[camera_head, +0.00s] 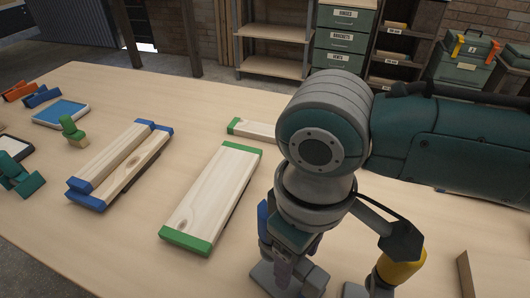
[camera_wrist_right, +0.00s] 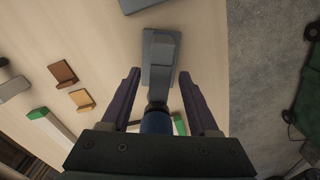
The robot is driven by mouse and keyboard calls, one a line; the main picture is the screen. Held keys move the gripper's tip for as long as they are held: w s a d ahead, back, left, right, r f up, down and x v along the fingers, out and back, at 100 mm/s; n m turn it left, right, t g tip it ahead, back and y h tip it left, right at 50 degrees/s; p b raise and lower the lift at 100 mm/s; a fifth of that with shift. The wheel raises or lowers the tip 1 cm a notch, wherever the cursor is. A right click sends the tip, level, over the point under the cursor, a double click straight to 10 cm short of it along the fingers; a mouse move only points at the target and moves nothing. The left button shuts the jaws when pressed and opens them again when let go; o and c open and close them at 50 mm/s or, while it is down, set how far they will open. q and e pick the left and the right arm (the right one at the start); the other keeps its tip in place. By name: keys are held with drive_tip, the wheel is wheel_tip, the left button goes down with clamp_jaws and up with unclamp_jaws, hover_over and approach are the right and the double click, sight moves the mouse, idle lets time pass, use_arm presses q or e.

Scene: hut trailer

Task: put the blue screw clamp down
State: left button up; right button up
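My right gripper (camera_head: 290,250) points down at the near edge of the table, under my teal arm. In the wrist view its two purple fingers (camera_wrist_right: 160,74) stand wide apart. The blue screw clamp, with a grey metal body (camera_wrist_right: 161,50) and a blue part close to my palm (camera_wrist_right: 155,122), lies between them. I see gaps on both sides of it. In the head view its grey foot (camera_head: 278,283) shows below the fingers, on or very near the tabletop; contact is not clear. My left gripper is not in view.
A yellow-orange clamp (camera_head: 402,267) with a grey foot stands right of my gripper. A green-ended board (camera_head: 215,195) and blue-ended boards (camera_head: 120,160) lie left. Small blocks (camera_head: 74,130) and trays (camera_head: 60,112) are farther left. The wooden table (camera_head: 120,255) is bare at front left.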

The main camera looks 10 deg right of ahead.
wheel_tip(320, 180, up, 12)
drive_tip(key=p, duration=0.2)
drive_tip(key=shift+r, duration=0.15)
drive_tip(key=shift+s, duration=0.1)
idle(0.5)
